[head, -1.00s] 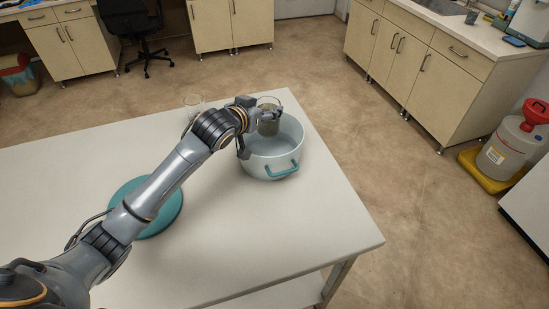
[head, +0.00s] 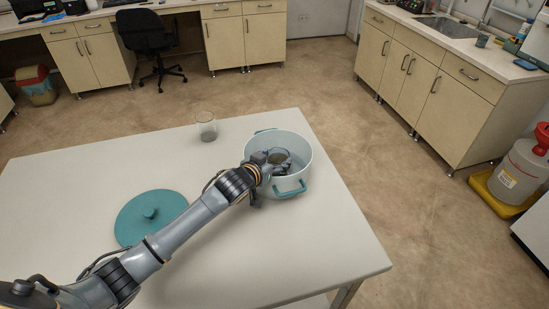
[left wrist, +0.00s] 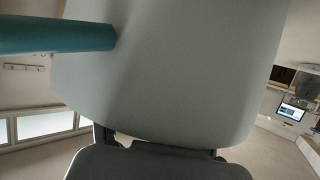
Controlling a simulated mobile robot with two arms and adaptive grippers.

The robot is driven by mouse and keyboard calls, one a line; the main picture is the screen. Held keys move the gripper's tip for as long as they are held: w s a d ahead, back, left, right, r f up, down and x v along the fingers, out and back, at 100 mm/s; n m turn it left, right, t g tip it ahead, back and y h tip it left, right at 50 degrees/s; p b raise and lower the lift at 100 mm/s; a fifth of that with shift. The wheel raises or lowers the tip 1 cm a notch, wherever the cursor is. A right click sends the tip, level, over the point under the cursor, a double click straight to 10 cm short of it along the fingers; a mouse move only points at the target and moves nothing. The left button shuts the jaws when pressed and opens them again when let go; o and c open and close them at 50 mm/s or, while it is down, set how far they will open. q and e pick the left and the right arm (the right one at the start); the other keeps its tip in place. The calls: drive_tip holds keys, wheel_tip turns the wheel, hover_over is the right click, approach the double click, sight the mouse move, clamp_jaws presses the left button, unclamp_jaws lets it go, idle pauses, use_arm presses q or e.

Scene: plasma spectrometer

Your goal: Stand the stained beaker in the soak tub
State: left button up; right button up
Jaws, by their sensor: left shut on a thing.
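The soak tub (head: 300,180) is a white round pot with teal handles near the table's right edge. In the left wrist view, the tub's pale outer wall (left wrist: 175,70) fills the middle, with a teal handle (left wrist: 60,37) at upper left. The beaker is not visible there. My right gripper is not in view.
A second clear beaker (head: 206,128) with a greyish bottom stands on the table (head: 330,235), left of the tub. A teal lid (head: 137,213) lies flat beside my left arm. The table's front right is clear.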

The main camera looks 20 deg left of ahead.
use_arm(q)
drive_tip(key=shift+a, duration=0.1)
drive_tip(key=o, duration=1.2)
drive_tip(key=shift+f, duration=0.15)
drive_tip(key=shift+o, duration=0.2)
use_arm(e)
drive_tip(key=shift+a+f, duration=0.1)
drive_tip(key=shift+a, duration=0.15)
use_arm(q)
drive_tip(key=shift+r, duration=0.25)
drive_tip(key=shift+s, duration=0.35)
drive_tip(key=b+v, duration=0.1)
drive_tip(key=v, duration=1)
drive_tip(key=shift+r+b, duration=0.2)
drive_tip(key=shift+b, duration=0.1)
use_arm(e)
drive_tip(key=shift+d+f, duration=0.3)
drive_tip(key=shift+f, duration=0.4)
use_arm(q)
drive_tip(key=shift+s+f, duration=0.1)
drive_tip(key=shift+s, duration=0.05)
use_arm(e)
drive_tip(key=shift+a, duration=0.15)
